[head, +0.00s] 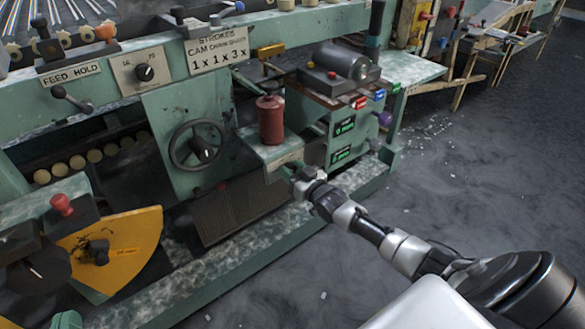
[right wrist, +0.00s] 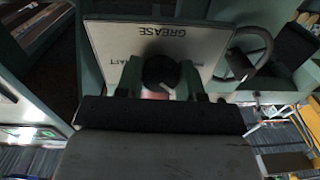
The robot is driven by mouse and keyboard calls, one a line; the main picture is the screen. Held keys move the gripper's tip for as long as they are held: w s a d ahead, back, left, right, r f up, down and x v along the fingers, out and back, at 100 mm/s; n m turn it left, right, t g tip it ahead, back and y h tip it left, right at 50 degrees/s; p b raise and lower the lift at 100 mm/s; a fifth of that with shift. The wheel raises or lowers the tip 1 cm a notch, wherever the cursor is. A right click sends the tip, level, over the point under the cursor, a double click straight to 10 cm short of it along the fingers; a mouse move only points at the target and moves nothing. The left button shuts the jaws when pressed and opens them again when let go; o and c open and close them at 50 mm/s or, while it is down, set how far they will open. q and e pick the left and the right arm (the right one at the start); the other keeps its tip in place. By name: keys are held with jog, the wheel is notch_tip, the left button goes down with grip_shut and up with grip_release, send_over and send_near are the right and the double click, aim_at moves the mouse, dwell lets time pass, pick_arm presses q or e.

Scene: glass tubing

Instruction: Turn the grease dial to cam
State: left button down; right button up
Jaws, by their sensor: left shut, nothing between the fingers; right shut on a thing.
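The grease dial is a dark round knob (right wrist: 158,72) on a pale plate (right wrist: 115,38) marked GREASE, which appears upside down in the right wrist view. My right gripper (right wrist: 160,86) is shut on the knob, one finger at each side. The knob's pointer cannot be made out. In the head view my right gripper (head: 289,172) reaches the machine below a red cylinder and covers the dial.
The red cylinder (head: 270,120) stands on a ledge just above my right gripper. A handwheel (head: 200,145) is to its left. A yellow sector plate (head: 120,250) with a black knob is at the lower left. The floor (head: 450,180) at the right is open.

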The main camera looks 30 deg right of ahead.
pick_arm(q)
jog(key=shift+a+f+g+y, duration=0.15)
jog(key=shift+f+g+y, duration=0.15)
jog(key=shift+f+g, duration=0.25)
pick_arm(e)
jog(key=shift+m, duration=1.2)
pick_arm(q)
jog(key=shift+f, duration=0.15)
pick_arm(e)
jog(key=o, duration=0.9)
jog(key=shift+s, duration=0.1)
